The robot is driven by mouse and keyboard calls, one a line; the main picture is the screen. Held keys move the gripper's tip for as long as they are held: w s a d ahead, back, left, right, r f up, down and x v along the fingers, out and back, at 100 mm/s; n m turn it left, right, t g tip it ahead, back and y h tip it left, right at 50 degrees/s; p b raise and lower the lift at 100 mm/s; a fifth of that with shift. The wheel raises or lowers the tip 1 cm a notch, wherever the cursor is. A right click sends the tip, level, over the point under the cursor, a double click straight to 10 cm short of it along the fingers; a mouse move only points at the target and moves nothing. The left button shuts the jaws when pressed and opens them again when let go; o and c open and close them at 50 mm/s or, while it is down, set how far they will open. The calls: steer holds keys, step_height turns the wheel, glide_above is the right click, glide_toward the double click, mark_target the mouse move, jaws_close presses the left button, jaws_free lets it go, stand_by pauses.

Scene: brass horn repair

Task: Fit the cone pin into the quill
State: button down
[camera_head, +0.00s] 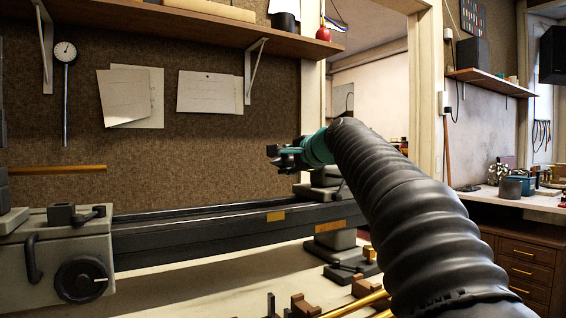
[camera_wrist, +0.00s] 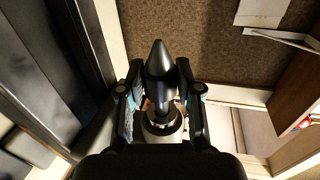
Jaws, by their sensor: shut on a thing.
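The cone pin (camera_wrist: 160,72) is a dark, pointed piece between the two fingers of my gripper (camera_wrist: 160,85) in the wrist view, its tip toward the top of the picture. My gripper is shut on it. Just below the pin's base in that view is a pale round part with a shiny ring (camera_wrist: 164,126), apparently the quill; I cannot tell whether the pin touches or enters it. In the head view my gripper (camera_head: 285,157) is above the lathe bed, by the grey tailstock (camera_head: 322,191), and partly hides it. The pin is not clear there.
The dark lathe bed (camera_head: 190,228) runs from the grey headstock (camera_head: 65,250) at left to the tailstock. Wooden blocks and brass rods (camera_head: 350,304) lie on the bench in front. A shelf (camera_head: 170,22) and a corkboard (camera_head: 200,140) are behind.

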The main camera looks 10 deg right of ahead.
steer(key=shift+w+d, duration=0.25)
steer(key=shift+d, duration=0.55)
steer(key=shift+w+d, duration=0.25)
steer(key=shift+d, duration=0.5)
steer(key=c, duration=0.7)
jaws_free()
steer(key=v, duration=1.2)
